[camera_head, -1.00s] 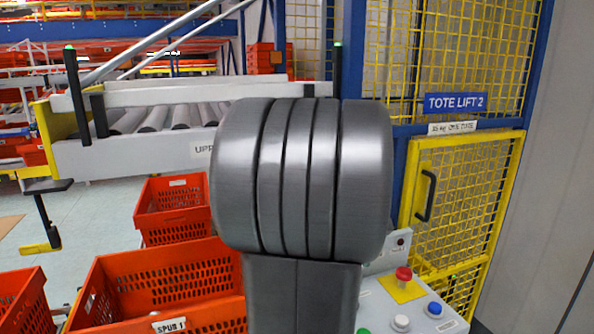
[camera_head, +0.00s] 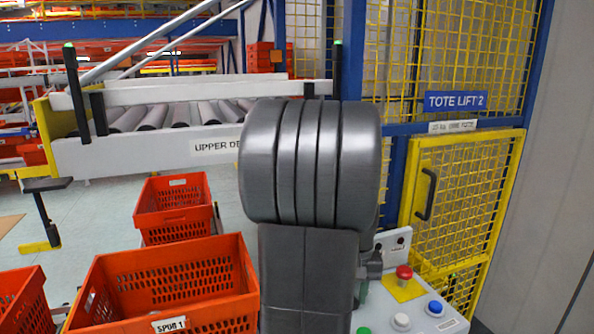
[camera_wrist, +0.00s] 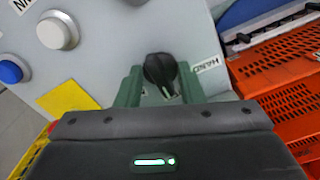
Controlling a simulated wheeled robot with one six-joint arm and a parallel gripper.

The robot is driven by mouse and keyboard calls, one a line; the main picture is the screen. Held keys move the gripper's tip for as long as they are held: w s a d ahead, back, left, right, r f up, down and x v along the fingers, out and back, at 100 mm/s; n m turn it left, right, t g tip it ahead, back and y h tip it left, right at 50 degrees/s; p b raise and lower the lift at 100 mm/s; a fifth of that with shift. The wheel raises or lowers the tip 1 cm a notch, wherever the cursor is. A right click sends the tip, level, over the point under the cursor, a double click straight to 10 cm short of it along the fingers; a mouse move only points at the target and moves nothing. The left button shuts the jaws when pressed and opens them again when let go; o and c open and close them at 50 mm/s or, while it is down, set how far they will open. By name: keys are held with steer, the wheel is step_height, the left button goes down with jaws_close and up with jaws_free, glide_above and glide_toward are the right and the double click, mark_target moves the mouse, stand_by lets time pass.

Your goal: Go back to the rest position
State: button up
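My gripper (camera_wrist: 160,88) shows in the wrist view with its two green fingers spread apart. A black rotary knob (camera_wrist: 160,68) on the grey control panel (camera_wrist: 110,60) appears between the fingertips, with gaps at its sides; I cannot tell how far beyond the tips it is.
The panel carries a red button (camera_head: 404,272), a blue button (camera_head: 435,307) and a white button (camera_head: 401,321). Left are orange totes (camera_head: 170,285) and a roller conveyor (camera_head: 120,160). A yellow mesh gate (camera_head: 465,195) stands right, under a TOTE LIFT 2 sign (camera_head: 455,102).

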steer(key=shift+a+m, duration=0.1)
steer(key=shift+m, duration=1.6)
